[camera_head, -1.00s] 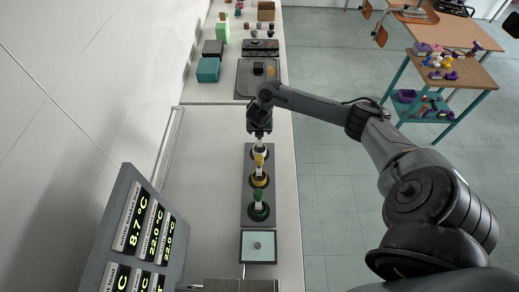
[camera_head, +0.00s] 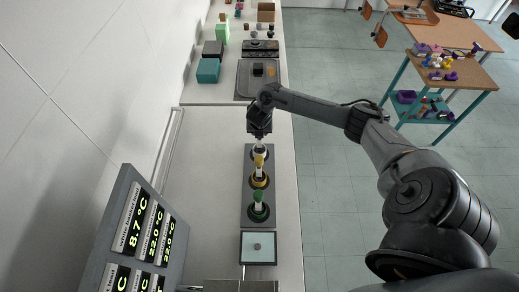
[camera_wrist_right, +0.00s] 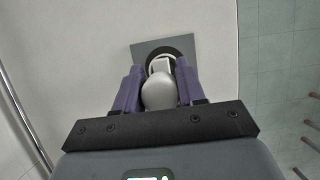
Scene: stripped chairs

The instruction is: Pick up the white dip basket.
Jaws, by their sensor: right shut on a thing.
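The white dip basket (camera_wrist_right: 159,91) stands between the purple fingers of my right gripper (camera_wrist_right: 160,88) in the right wrist view. The fingers are shut on its pale rounded top. Below the top, its white part sits over a dark round opening in a grey plate. In the head view my right gripper (camera_head: 259,134) is at the far end of the grey strip, with the white basket (camera_head: 260,151) just below it, partly hidden. Whether the basket is clear of its opening cannot be told. My left gripper is not in view.
The grey strip (camera_head: 246,205) also holds a yellow basket (camera_head: 258,165) and a green basket (camera_head: 258,203) nearer the camera. A square plate (camera_head: 258,247) lies in front. A tilted temperature display (camera_head: 145,235) stands at the left. The white bench between them is clear.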

